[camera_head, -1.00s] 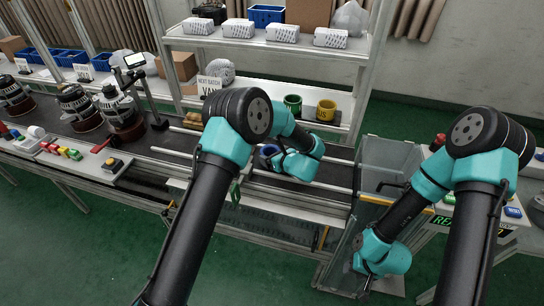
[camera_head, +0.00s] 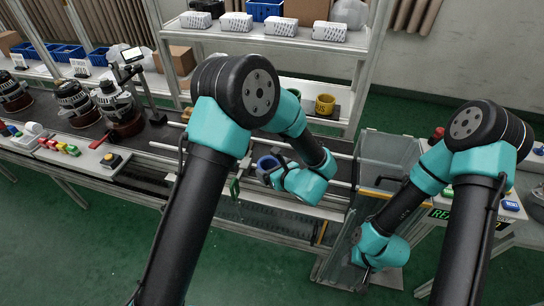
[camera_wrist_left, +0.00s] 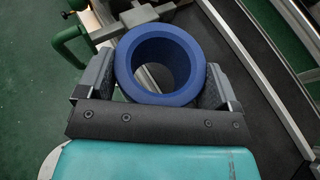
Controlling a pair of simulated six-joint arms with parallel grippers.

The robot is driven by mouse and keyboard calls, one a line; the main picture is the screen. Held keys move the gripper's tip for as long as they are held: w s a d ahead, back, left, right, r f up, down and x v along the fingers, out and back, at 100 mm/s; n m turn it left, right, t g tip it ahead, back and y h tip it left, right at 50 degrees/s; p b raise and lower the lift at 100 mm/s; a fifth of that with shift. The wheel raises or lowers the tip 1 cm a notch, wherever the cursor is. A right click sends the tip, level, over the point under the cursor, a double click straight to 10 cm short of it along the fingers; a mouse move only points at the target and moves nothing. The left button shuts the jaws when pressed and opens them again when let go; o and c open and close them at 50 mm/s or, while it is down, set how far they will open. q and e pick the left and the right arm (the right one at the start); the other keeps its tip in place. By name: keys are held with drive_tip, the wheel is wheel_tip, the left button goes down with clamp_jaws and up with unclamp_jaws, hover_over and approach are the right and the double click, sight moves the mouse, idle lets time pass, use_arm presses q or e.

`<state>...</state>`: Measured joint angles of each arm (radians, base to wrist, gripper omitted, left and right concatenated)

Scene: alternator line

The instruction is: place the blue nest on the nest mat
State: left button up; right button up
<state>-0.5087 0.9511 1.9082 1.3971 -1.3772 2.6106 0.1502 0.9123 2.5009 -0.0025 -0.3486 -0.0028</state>
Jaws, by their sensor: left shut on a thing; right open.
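The blue nest (camera_wrist_left: 160,98) is a thick blue ring, seen from above in the left wrist view between the two dark fingers of my left gripper (camera_wrist_left: 160,85). The gripper is shut on its outer sides. In the head view the blue nest (camera_head: 266,163) shows partly beside my left gripper (camera_head: 270,172), over the front rails of the line. The wrist view shows a rail and dark belt below it. I cannot pick out the nest mat in either view. My right gripper (camera_head: 366,266) hangs low at the right, open, its fingers small and partly hidden.
A yellow nest (camera_head: 325,104) stands on the shelf behind. A green hook-like handle (camera_wrist_left: 68,42) is left of the held nest. A clear-walled bin (camera_head: 388,160) stands right of the line. Alternators (camera_head: 117,103) sit on the belt at left.

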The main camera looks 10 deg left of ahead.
use_arm(q)
drive_tip(key=shift+s+d+r, duration=0.1)
drive_tip(key=shift+s+d, duration=0.05)
drive_tip(key=shift+s, duration=1.05)
drive_tip(key=shift+w, duration=0.1)
